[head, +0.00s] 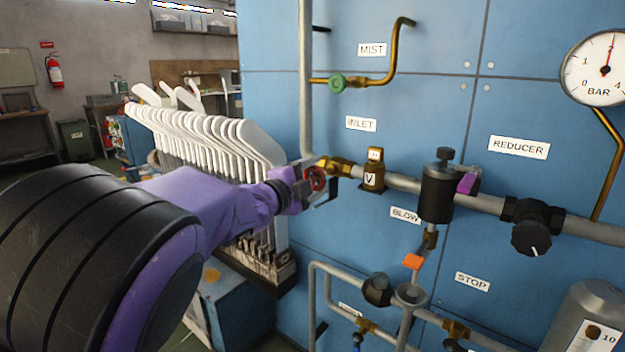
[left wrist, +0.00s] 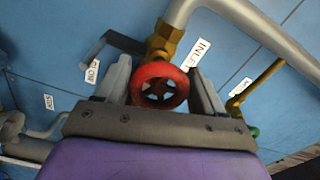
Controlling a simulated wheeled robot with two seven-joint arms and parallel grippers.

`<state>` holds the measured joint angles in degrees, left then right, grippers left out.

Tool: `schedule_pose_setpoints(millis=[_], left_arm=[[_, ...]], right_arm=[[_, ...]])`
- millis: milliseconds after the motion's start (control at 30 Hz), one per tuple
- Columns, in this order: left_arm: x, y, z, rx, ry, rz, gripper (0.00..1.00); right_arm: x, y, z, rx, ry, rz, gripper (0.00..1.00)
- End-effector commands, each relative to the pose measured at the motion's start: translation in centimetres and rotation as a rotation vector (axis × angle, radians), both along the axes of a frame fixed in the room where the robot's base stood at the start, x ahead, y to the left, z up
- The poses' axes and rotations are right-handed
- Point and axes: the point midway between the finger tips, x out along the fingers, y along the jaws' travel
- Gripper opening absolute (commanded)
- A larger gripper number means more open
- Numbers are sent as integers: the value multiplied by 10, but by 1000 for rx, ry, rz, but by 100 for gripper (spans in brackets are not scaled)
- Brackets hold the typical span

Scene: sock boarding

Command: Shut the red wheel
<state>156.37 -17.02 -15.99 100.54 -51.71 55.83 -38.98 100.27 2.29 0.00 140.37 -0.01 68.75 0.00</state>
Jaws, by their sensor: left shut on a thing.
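The red wheel (head: 317,178) sits on the brass inlet valve (head: 338,165) below the INLET label, at the bottom of a grey vertical pipe. In the left wrist view the red wheel (left wrist: 159,85) faces me between my two grey fingers. My left gripper (head: 308,184) comes in from the left and is shut on the wheel's rim, one finger on each side. The fingers partly hide the wheel in the head view. My right gripper is not in view.
A green wheel (head: 337,83) is above, and an orange handle (head: 413,261) is below right. A pressure gauge (head: 598,68) is at the upper right, its needle pointing nearly straight up.

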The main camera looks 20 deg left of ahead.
Motion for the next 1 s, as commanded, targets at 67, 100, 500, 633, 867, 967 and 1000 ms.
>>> schedule_pose_setpoints(millis=[67, 100, 500, 633, 867, 967, 1000], left_arm=[[0, 0, -4, 2, 7, 0, 39], [0, 0, -4, 2, 7, 0, 39], [-1, 0, -1, 0, 2, -1, 90], [-15, 6, -1, -1, 1, 1, 90], [-67, 25, -1, -2, 1, 3, 90], [-84, 31, 0, 3, 6, 1, 90], [-90, 33, 0, 4, 6, 1, 90]], right_arm=[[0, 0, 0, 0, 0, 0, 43], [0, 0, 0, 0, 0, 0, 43], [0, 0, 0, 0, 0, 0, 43], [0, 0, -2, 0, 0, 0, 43], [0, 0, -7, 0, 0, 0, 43], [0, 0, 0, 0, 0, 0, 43], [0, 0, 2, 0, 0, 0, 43]])
